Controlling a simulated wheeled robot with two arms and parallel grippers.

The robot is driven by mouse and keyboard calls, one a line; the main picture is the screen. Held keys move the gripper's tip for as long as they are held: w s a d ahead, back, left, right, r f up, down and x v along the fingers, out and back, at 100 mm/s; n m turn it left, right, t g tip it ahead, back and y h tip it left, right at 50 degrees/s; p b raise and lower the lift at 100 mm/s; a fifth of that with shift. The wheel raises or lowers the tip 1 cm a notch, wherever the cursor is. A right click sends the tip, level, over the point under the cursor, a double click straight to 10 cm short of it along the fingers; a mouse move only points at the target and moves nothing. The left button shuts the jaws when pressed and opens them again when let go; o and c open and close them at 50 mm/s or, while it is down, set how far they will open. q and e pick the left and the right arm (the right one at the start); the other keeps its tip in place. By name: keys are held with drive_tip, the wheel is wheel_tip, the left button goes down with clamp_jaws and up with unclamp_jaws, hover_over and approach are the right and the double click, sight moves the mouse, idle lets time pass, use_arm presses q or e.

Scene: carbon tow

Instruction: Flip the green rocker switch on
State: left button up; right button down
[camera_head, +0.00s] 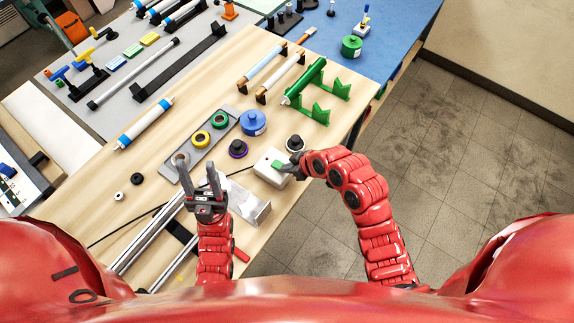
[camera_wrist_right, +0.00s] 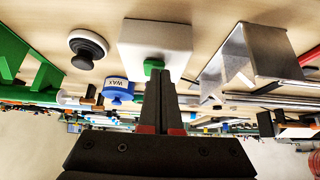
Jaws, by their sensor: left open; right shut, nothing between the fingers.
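The green rocker switch (camera_head: 277,166) sits on top of a white box (camera_head: 263,172) on the wooden table, near its right edge. In the right wrist view the green rocker (camera_wrist_right: 153,66) shows on the white box (camera_wrist_right: 155,38), just beyond my right fingertips. My right gripper (camera_head: 290,166) is shut and empty, its tips at the rocker; I cannot tell whether they touch it. The tips partly cover the rocker. It is too small to tell which way the rocker is tilted. My left gripper (camera_head: 199,176) is open and empty above the table, left of the white box.
A metal bracket (camera_head: 252,207) stands just in front of the white box. A black knob (camera_head: 295,143) and a blue wax container (camera_head: 253,122) stand behind it. A grey tray (camera_head: 172,162) with tape rolls lies to the left. Green stands (camera_head: 318,112) are further back.

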wheel_tip(320, 180, down, 2)
drive_tip(key=y+b, duration=0.1)
drive_tip(key=b, duration=0.3)
drive_tip(key=shift+s+d+f+t, duration=0.1)
drive_tip(key=shift+s+d+t, duration=0.05)
drive_tip(key=shift+t, duration=0.25)
drive_tip(key=shift+s+d+r, duration=0.1)
drive_tip(key=shift+r, duration=0.35)
drive_tip(key=shift+d+r, duration=0.1)
drive_tip(key=shift+a+r, duration=0.1)
drive_tip(key=shift+a, duration=0.1)
drive_tip(key=shift+d+r, duration=0.1)
drive_tip(key=shift+r, duration=0.45)
drive_tip(key=shift+r, duration=0.1)
